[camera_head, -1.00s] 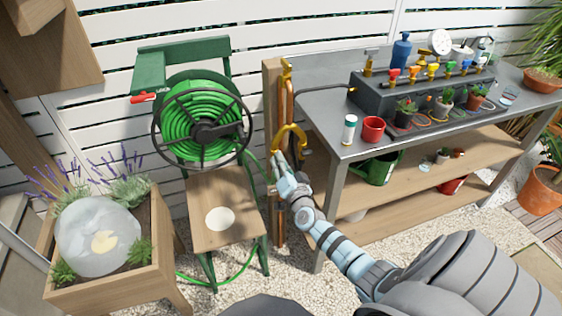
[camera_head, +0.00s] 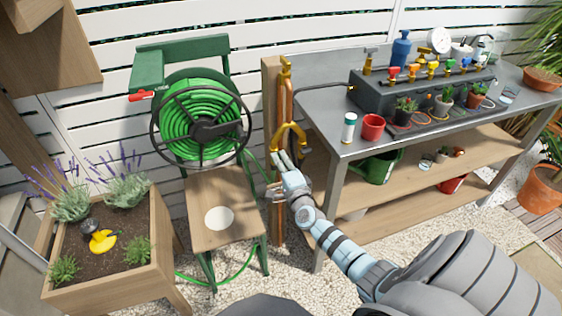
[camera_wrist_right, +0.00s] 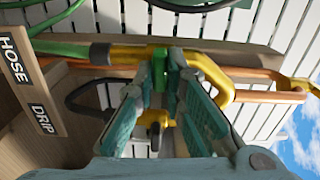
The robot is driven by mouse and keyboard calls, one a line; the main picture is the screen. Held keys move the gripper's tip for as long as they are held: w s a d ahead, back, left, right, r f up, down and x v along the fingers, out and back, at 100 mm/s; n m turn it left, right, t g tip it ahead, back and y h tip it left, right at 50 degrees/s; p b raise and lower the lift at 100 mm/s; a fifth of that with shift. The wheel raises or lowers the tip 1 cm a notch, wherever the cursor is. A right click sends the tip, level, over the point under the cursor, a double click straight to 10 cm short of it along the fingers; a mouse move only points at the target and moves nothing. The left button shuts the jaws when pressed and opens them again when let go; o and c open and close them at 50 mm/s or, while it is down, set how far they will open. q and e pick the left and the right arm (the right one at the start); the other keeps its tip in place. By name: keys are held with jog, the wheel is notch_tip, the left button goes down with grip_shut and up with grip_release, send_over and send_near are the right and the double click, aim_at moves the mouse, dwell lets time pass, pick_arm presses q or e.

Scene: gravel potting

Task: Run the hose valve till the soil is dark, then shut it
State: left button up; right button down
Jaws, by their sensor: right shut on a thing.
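In the head view the planter's soil (camera_head: 128,222) is dark brown. A yellow sprinkler head (camera_head: 101,241) lies on it, with no spray showing. The yellow forked pipe (camera_head: 287,136) stands on the post left of the bench; it shows large in the right wrist view (camera_wrist_right: 222,78). My right gripper (camera_head: 281,158) is at this fork. In the wrist view its fingers (camera_wrist_right: 161,78) are shut on the green valve handle (camera_wrist_right: 159,67), which they partly hide. The HOSE label (camera_wrist_right: 15,58) is at the left there. My left gripper is not in view.
A DRIP label (camera_wrist_right: 43,118) and a second, yellow tap (camera_wrist_right: 154,118) sit close to my right fingers. The green hose reel (camera_head: 195,115) stands left of the post. The metal bench (camera_head: 318,125) is to the right, with pots and coloured taps.

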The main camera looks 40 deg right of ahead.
jog(key=shift+f+m, duration=0.25)
jog(key=shift+m, duration=0.15)
jog(key=c, duration=1.8)
grip_release()
jog(key=shift+s, duration=0.1)
jog(key=shift+o, duration=0.7)
jog(key=shift+r, duration=0.15)
jog(key=v, duration=1.2)
